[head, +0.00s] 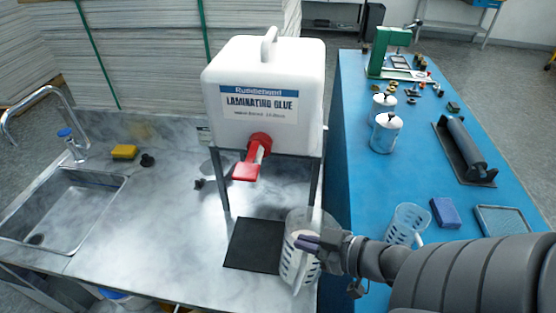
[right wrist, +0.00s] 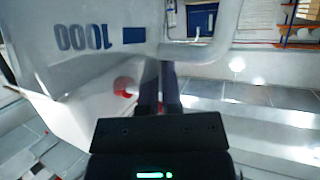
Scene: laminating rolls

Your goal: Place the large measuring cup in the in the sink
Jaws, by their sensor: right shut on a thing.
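The large measuring cup (head: 297,262) is clear with dark markings. It appears at the right edge of the black mat, below the glue tank's tap; I cannot tell whether it touches the counter. In the right wrist view the cup (right wrist: 85,42) fills the upper left, its "1000" mark upside down and its handle (right wrist: 212,40) to the right. My right gripper (head: 312,243) is shut on the large measuring cup and partly hides it; its fingers show in the right wrist view (right wrist: 160,85). The sink (head: 58,210) is an empty metal basin at the far left. My left gripper is not in view.
The white glue tank (head: 262,90) with a red tap (head: 252,160) stands on a frame behind the black mat (head: 250,258). A faucet (head: 30,105) and yellow sponge (head: 124,151) are near the sink. A smaller measuring cup (head: 408,222) stands on the blue table (head: 375,185).

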